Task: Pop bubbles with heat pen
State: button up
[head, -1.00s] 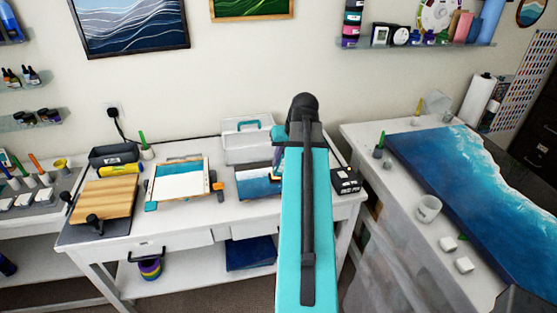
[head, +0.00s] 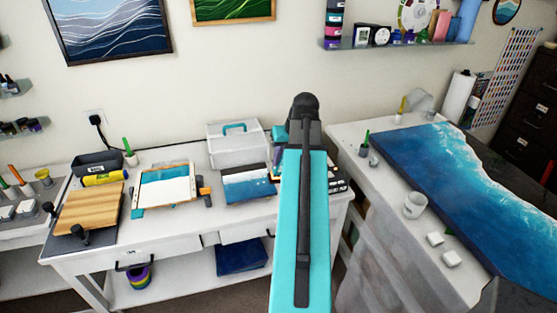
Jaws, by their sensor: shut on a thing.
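My teal arm stands in the middle of the view, and its dark end joint hides my gripper and whatever it holds. I cannot make out the heat pen. A small panel with blue and white resin (head: 249,189) lies on the white bench, just left of my arm. A second blue and white piece sits in a wooden frame (head: 166,195) further left. A black box with white labels (head: 339,184) shows partly from behind my arm at the bench's right end. Bubbles are too small to tell.
A clear case with a teal handle (head: 234,148) stands behind the small panel. A wooden board (head: 90,208) lies at the bench's left. On the right table, a large blue resin slab (head: 425,190), a white cup (head: 415,205) and white blocks (head: 451,259) stand near my arm.

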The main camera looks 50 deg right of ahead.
jog(key=shift+s+d, duration=0.15)
jog(key=shift+d, duration=0.25)
jog(key=shift+w+a, duration=5.7)
jog(key=shift+w, duration=1)
jog(key=v, duration=0.8)
jog(key=shift+r, duration=0.25)
jog(key=shift+s, duration=0.1)
jog(key=shift+a, duration=0.1)
